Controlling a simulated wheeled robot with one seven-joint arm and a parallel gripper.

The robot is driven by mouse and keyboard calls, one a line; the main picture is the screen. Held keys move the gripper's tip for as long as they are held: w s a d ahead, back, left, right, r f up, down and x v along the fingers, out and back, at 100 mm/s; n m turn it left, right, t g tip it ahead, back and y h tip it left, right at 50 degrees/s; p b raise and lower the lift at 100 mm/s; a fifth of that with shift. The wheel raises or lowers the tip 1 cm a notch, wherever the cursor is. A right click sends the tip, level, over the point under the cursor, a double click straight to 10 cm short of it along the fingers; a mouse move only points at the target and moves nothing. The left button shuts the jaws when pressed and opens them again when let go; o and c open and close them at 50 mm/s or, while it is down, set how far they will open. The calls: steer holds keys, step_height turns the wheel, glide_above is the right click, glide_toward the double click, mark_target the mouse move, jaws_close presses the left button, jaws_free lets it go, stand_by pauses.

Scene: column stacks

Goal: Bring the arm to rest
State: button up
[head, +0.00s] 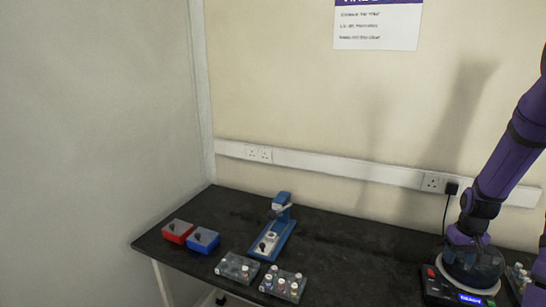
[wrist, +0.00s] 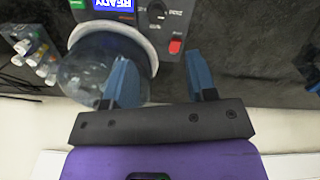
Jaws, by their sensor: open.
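My gripper (wrist: 163,82) shows in the wrist view with its two blue fingers apart and nothing between them. Its left finger overlaps a clear round vessel (wrist: 85,70) on a dark device with a lit screen reading READY (wrist: 112,4); I cannot tell whether they touch. In the head view my purple arm comes down from the right edge to above the device (head: 470,298), whose clear rounded vessel (head: 475,266) sits on top. The fingers are not clear in the head view.
A dark table (head: 345,245) carries a red box (head: 177,231), a blue box (head: 203,240), a blue stand-like device (head: 276,228) and two racks of vials (head: 237,268) (head: 283,284). Another vial rack (wrist: 30,48) stands left of the vessel in the wrist view. The table's middle is clear.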

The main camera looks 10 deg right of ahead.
steer(key=s+a+r+n+t+h, duration=0.1)
steer(key=a+r, duration=0.7)
steer(key=r, duration=0.4)
steer(key=s+a+r+t, duration=0.1)
steer(key=a+r, duration=0.7)
steer(key=r, duration=0.3)
steer(key=s+a+r+n+t, duration=0.1)
steer(key=s+a+r, duration=0.4)
steer(key=s+a, duration=0.2)
steer(key=s+a+r+n+t+y, duration=0.1)
steer(key=s+a+r+t, duration=0.1)
steer(key=s+a+r, duration=0.4)
steer(key=s+a, duration=0.1)
steer(key=s, duration=0.3)
steer(key=shift+a, duration=0.25)
steer(key=shift+r, duration=0.1)
